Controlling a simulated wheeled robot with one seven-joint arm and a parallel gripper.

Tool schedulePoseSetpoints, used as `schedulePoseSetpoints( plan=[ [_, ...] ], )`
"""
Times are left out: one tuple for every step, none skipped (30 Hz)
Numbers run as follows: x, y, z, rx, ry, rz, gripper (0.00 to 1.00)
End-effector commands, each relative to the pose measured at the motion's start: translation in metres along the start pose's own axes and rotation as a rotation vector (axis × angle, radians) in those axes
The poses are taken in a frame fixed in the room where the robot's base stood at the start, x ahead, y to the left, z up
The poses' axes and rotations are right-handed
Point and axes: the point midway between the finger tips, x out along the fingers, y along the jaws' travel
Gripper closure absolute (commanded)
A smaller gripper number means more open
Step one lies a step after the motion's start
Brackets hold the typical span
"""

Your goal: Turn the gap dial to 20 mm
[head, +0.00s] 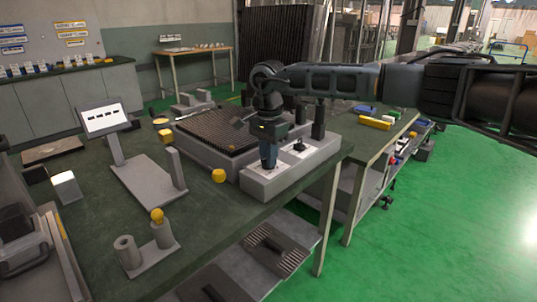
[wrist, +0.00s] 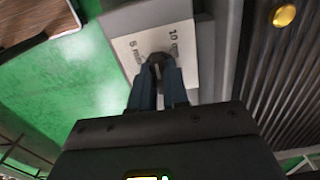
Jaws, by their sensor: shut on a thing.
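The gap dial (wrist: 158,59) is a small dark knob on a white plate (wrist: 130,50) in the wrist view. Marks that look like 5 and 10 show on the plate beyond the knob; other marks are hidden by my gripper. My gripper (wrist: 159,72) is shut on the dial, one blue-grey finger on each side. In the head view, my gripper (head: 268,164) points down onto the left white plate of a grey control box (head: 262,188) and hides the dial. I cannot tell which mark the dial points to.
A second white plate with a black switch (head: 299,147) lies just right of my gripper. A ribbed dark heating bed (head: 212,130) stands behind. A yellow knob (head: 218,176) is left of the box. The green bench's front edge is close.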

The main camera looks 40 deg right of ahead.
Motion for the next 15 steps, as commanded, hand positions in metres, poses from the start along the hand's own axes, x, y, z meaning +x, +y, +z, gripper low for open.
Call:
schedulePoseSetpoints(
  plan=[
    [-0.0013, 0.0000, -0.0011, 0.044, 0.002, 0.000, 1.00],
    [-0.0012, -0.0001, -0.0010, 0.072, 0.002, 0.000, 1.00],
    [-0.0010, 0.0001, -0.0012, 0.110, 0.003, 0.000, 1.00],
    [-0.0009, 0.0002, -0.0013, 0.139, 0.004, 0.001, 1.00],
    [-0.0010, 0.0002, -0.0013, 0.167, 0.004, 0.001, 1.00],
    [-0.0012, 0.0001, -0.0012, 0.205, 0.003, 0.000, 1.00],
    [-0.0014, 0.0000, -0.0012, 0.234, 0.003, -0.001, 1.00],
    [-0.0014, 0.0000, -0.0012, 0.262, 0.003, 0.000, 1.00],
    [-0.0014, 0.0001, -0.0014, 0.300, 0.003, 0.000, 1.00],
    [-0.0014, 0.0002, -0.0014, 0.328, 0.004, 0.000, 1.00],
    [-0.0014, 0.0002, -0.0015, 0.357, 0.004, 0.000, 1.00],
    [-0.0015, 0.0001, -0.0015, 0.395, 0.004, -0.001, 1.00],
    [-0.0015, 0.0000, -0.0014, 0.423, 0.003, -0.001, 1.00],
    [-0.0013, 0.0001, -0.0014, 0.452, 0.003, -0.001, 1.00],
    [-0.0012, 0.0002, -0.0014, 0.489, 0.003, 0.000, 1.00]
  ],
)
